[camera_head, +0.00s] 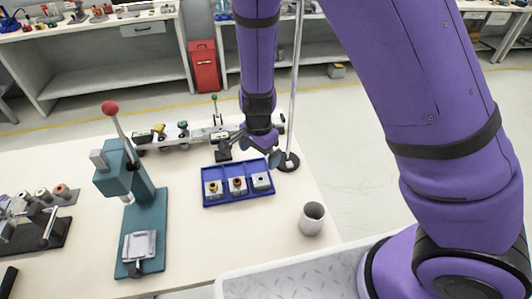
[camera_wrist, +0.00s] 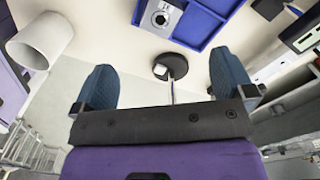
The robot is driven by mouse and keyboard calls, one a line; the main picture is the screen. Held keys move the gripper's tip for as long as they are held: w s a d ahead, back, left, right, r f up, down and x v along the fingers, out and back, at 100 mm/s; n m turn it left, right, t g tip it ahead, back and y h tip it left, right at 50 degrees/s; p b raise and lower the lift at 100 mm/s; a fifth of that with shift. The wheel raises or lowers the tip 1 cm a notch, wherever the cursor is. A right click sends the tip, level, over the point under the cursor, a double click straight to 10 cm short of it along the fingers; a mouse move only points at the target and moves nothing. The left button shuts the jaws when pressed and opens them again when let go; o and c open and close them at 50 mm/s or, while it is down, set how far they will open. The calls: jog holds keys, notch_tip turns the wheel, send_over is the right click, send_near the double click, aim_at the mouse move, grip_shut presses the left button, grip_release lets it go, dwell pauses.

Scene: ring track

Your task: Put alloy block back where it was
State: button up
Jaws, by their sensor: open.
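A blue tray (camera_head: 238,201) on the cream table holds three small light metal blocks, one per compartment. The left block (camera_head: 213,189) has a gold insert, the middle block (camera_head: 237,186) a copper-coloured one, and the right block (camera_head: 262,181) is plain grey with a dark hole. I cannot tell for certain which is the alloy block; the plain grey one looks likeliest. My gripper (camera_head: 260,152) is open and empty above the tray's back right end. In the wrist view its blue fingers (camera_wrist: 165,80) are spread, with the grey block (camera_wrist: 162,15) beyond them in the tray (camera_wrist: 196,28).
A grey cup (camera_head: 312,218) stands right of the tray. A pole on a dark round base (camera_head: 288,162) stands close beside my gripper. A teal lever press (camera_head: 146,225) is at left, and a bench rail (camera_head: 180,136) lies behind the tray. The table's front middle is clear.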

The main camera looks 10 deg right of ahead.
jog(key=s+d+r+n+t+y, duration=0.1)
jog(key=s+d+r+n, duration=0.15)
jog(key=r, duration=0.55)
jog(key=s+d+r+n+y, duration=0.1)
jog(key=d+r, duration=0.3)
jog(key=r, duration=0.4)
jog(key=s+d+r+n+t+y, duration=0.1)
jog(key=s+d+r+n, duration=0.15)
jog(key=r, duration=0.55)
jog(key=s+d+r+n+t+h, duration=0.3)
jog(key=s+d+r+n, duration=0.1)
jog(key=s+d+r, duration=0.7)
jog(key=s, duration=0.3)
jog(key=shift+s+r+n, duration=0.15)
jog(key=shift+s+n, duration=0.15)
jog(key=shift+n, duration=0.1)
